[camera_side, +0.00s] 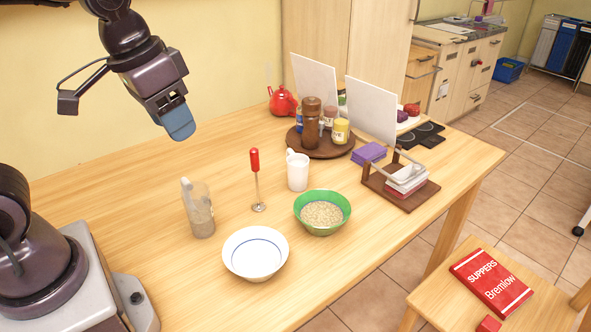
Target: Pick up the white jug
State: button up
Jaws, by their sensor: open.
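The white jug (298,173) stands upright on the wooden table, near the middle of the view, with a small part standing up at its upper left rim. My gripper (179,122) is high above the table at the upper left, well apart from the jug. Its blue fingertip points down and to the right. It is open, and nothing shows between its fingers, though one finger largely hides the other.
A green bowl of grains (335,226), a white bowl (240,262) and a clear, partly filled jug (199,210) are nearby. A round tray (308,150) with several jars stands behind. The table's left part is clear.

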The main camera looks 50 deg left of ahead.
jog(key=w+a+f+n+g, duration=0.1)
jog(key=w+a+f+n, duration=0.15)
jog(key=w, duration=0.35)
jog(key=w+a+f+n+g, duration=0.1)
jog(key=w+a+f, duration=0.15)
jog(key=w, duration=0.35)
jog(key=n+t+y, duration=0.1)
jog(key=n+y, duration=0.3)
jog(key=n, duration=0.4)
send_near(290, 151)
jog(key=x, duration=0.8)
jog(key=w+a+x, duration=0.1)
jog(key=x, duration=0.3)
jog(key=shift+a+r, duration=0.15)
grip_shut()
